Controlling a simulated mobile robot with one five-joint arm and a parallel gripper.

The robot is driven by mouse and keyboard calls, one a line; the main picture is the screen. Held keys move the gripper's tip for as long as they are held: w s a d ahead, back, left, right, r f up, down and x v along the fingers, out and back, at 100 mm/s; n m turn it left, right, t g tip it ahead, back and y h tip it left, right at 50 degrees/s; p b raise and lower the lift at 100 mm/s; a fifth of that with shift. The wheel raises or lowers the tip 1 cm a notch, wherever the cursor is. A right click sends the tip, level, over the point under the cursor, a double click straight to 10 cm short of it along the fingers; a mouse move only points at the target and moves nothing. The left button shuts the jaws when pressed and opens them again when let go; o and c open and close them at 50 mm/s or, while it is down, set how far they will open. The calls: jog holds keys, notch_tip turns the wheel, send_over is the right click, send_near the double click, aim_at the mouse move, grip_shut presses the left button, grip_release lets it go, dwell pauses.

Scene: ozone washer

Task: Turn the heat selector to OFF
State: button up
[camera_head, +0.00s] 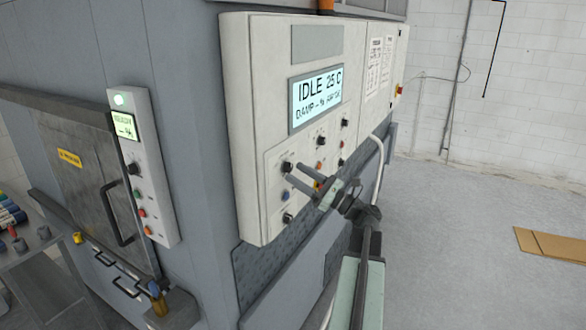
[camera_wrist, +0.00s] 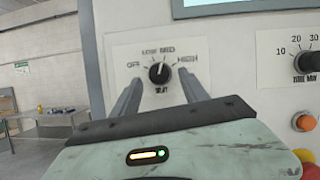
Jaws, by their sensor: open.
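The heat selector is a black round knob (camera_wrist: 158,72) on a white label plate in the wrist view. OFF is printed to its left, other settings above and to the right. Its white pointer line points up and slightly right, away from OFF. In the head view it appears to be the upper-left black knob (camera_head: 287,167) on the control panel. My gripper (camera_wrist: 160,78) is open and empty, with one finger on either side of the knob in the wrist view. In the head view, my gripper (camera_head: 293,172) is close to the panel; contact cannot be told.
A display (camera_head: 317,98) reading IDLE 25 C is above the knobs. A timer knob (camera_wrist: 308,62) and an orange button (camera_wrist: 305,122) are to the right. A grey door (camera_head: 95,165) with a smaller panel is at left. The floor at right is mostly clear, with cardboard (camera_head: 550,245).

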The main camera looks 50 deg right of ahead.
jog(key=shift+x, duration=0.8)
jog(key=shift+c, duration=0.3)
